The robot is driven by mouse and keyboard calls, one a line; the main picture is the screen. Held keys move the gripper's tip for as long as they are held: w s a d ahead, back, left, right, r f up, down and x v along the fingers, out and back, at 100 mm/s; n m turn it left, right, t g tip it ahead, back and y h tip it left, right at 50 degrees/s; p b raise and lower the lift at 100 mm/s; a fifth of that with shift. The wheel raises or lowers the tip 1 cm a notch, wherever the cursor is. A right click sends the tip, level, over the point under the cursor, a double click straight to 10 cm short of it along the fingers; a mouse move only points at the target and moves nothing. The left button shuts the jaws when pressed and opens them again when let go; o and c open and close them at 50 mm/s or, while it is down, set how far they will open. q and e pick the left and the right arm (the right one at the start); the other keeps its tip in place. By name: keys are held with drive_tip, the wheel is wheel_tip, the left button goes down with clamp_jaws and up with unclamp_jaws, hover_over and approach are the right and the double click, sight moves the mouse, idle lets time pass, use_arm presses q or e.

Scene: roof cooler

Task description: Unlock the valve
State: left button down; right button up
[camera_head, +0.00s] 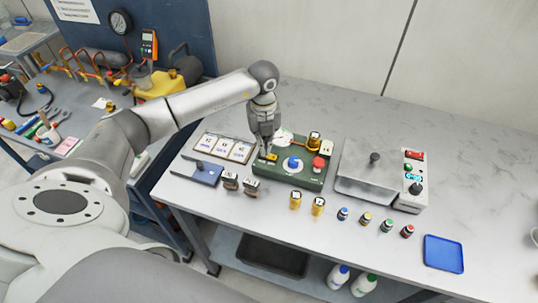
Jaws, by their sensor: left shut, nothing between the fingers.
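A dark green unit (300,177) stands on the grey table. It carries a blue knob (294,162) on a round white dial, a red knob (318,164) to its right, and a small yellow piece (272,157) at its left. A white gauge and a brass-coloured fitting (314,140) sit at its back. I cannot tell which part is the valve's lock. My left gripper (266,149) points down over the left part of the unit, close to the yellow piece, shut and empty. I cannot tell whether it touches. It hides part of the unit's back left. My right gripper is not in view.
A grey metal box (352,182) with a black knob and side controls stands to the right. A card tray (210,143) and a blue-grey block (202,174) lie left. Several small jars and weights line the front, with a blue tray (444,254) at right.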

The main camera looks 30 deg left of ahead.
use_arm(q)
drive_tip(key=shift+f+b, duration=0.65)
drive_tip(key=shift+f, duration=0.3)
drive_tip(key=shift+r, duration=0.15)
drive_tip(key=shift+r+p, duration=2.4)
drive_tip(key=shift+r, duration=1)
